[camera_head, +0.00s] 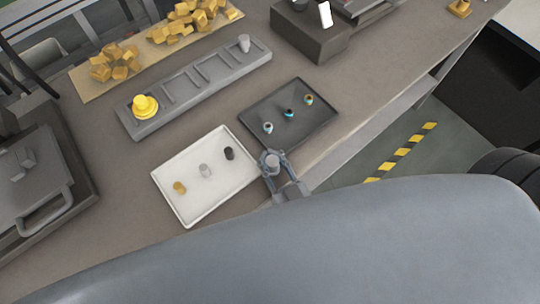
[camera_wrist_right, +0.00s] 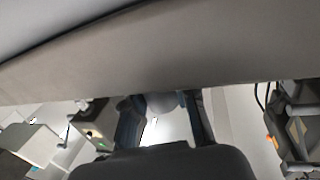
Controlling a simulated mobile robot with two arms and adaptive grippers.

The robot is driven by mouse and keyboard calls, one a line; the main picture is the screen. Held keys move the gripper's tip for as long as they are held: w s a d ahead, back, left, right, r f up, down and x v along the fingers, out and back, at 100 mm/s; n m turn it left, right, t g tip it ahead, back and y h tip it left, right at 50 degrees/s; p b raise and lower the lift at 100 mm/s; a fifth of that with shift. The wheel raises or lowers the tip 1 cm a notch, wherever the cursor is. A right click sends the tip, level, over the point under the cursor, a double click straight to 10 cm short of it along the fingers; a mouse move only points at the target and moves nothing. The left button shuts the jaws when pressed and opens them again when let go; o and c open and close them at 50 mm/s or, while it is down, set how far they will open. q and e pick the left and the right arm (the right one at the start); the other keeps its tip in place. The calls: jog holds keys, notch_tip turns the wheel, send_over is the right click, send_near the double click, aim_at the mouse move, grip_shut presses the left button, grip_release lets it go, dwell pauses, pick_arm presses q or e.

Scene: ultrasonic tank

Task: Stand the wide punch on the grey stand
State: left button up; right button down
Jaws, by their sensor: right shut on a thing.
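My right gripper (camera_head: 273,163) is shut on a grey round-topped piece (camera_head: 272,160), held at the right edge of the white tray; it may be the wide punch, but I cannot be sure. In the right wrist view the two fingers (camera_wrist_right: 162,122) flank a grey piece (camera_wrist_right: 162,102), mostly hidden by the gripper. The long grey stand (camera_head: 196,88) lies farther back on the table, with several marked-off sections. My left gripper is out of view.
The white tray (camera_head: 199,213) holds a brass, a silver and a black small piece. A dark tray (camera_head: 287,83) holds three small pieces. Yellow blocks (camera_head: 115,62) lie behind the stand, and a dark box (camera_head: 308,35) stands to its right. Bare table separates stand and trays.

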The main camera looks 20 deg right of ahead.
jog(key=c, duration=1.1)
grip_release()
jog(key=shift+f, duration=0.15)
jog(key=shift+o, duration=0.2)
jog(key=shift+s, duration=0.1)
jog(key=s+d+b, duration=0.1)
jog(key=s, duration=1)
jog(key=shift+s+d+r+b, duration=0.2)
jog(key=shift+s+b, duration=0.15)
jog(key=shift+b, duration=0.05)
